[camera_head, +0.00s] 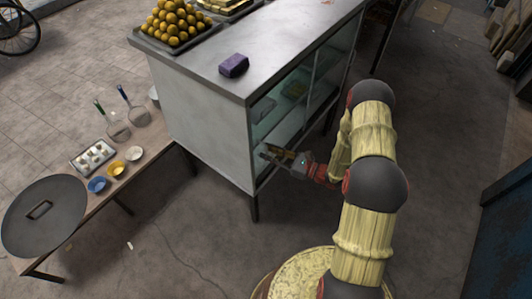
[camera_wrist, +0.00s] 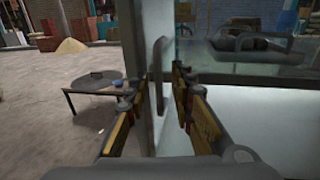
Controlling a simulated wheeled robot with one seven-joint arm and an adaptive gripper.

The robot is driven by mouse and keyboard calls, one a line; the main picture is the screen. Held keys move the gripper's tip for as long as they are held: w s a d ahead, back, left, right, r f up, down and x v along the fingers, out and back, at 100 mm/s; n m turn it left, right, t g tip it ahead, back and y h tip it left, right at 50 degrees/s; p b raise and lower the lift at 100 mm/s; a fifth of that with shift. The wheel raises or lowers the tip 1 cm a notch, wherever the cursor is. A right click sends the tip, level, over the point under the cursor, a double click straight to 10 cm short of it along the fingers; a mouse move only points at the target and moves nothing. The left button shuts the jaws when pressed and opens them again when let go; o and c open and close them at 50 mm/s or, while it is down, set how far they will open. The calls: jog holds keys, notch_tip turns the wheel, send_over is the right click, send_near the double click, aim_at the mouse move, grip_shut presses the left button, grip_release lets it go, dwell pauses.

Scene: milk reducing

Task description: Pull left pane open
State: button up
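The cabinet (camera_head: 205,120) has a glazed front with glass panes, and the left pane (camera_head: 276,112) is the one nearer its front corner. My gripper (camera_head: 272,153) is at the lower part of that pane, close to the corner. In the wrist view, my gripper (camera_wrist: 159,82) is open, with one finger on each side of a grey upright handle (camera_wrist: 160,62). The handle lies between the fingers with gaps showing. I cannot tell whether either finger touches it. The glass of the pane (camera_wrist: 245,85) shows right of the handle.
A purple box (camera_head: 234,66) and a tray of yellow-orange fruit (camera_head: 174,24) are on the cabinet top. A low wooden table (camera_head: 148,152) with a round dark pan (camera_head: 44,216), bowls and strainers stands at left.

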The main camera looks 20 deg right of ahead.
jog(key=shift+w+a, duration=0.45)
jog(key=shift+a, duration=0.05)
jog(key=c, duration=0.3)
grip_shut()
dwell(0.4)
